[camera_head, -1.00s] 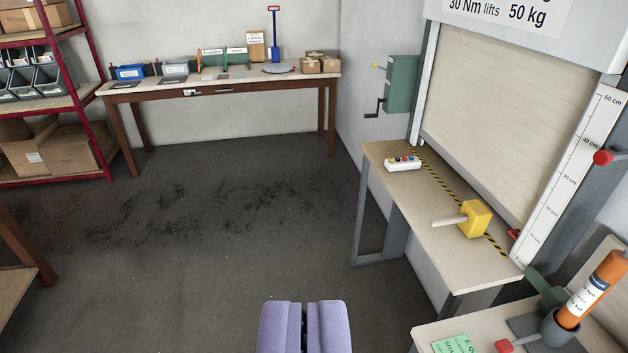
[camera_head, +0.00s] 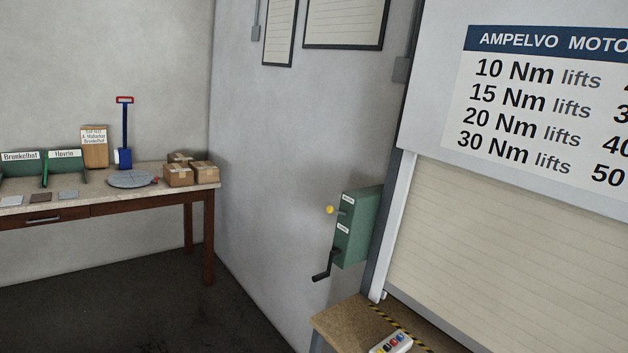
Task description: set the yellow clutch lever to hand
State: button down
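The yellow clutch lever, seen by its round yellow knob (camera_head: 330,210), sticks out from the left side of a green box (camera_head: 359,228) on the wall beside the shutter. Two small white labels sit on the box, one near the lever and one below it; they are too small to read. A black hand crank (camera_head: 326,266) hangs at the box's lower left. My gripper is outside the current view, so its state does not show.
The roller shutter (camera_head: 480,270) stands right of the box, under a torque sign (camera_head: 560,110). A ledge (camera_head: 345,322) with a button box (camera_head: 391,342) lies below. A table (camera_head: 110,203) with cartons and a blue shovel stands at the left. Dark floor lies open between.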

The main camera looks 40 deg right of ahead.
aim_at(330, 209)
jog(key=i+l+z, duration=0.15)
jog(key=i+z, duration=0.2)
jog(key=i, duration=0.35)
jog(key=i+z, duration=0.35)
jog(key=i, duration=0.4)
jog(key=i+l+u, duration=0.2)
jog(key=i+l, duration=0.75)
